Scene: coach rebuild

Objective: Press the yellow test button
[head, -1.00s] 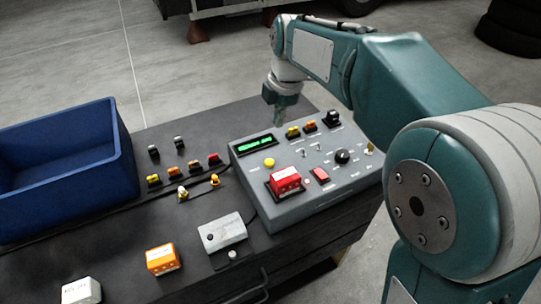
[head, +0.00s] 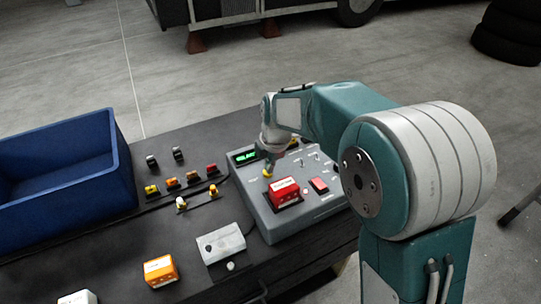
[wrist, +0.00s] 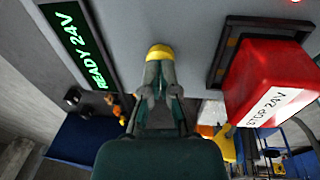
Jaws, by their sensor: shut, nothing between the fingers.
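The yellow test button (head: 267,174) is on the grey test box (head: 258,206), below the green-lit display (head: 245,157). In the wrist view the round yellow button (wrist: 159,51) is at top centre, partly covered by my fingertips. My gripper (head: 269,167) points down at the button with its fingers together and empty; the fingertips also show in the wrist view (wrist: 159,68). They are at the button, touching or very close; I cannot tell whether it is pushed in. The display reads "READY 24V" in the wrist view (wrist: 75,45).
A red block marked STOP 24V (wrist: 270,85) stands close beside the button; it also shows in the head view (head: 286,192). A red rocker switch (head: 318,186) is to its right. A blue bin (head: 122,165) and several small coloured parts are on the dark bench to the left.

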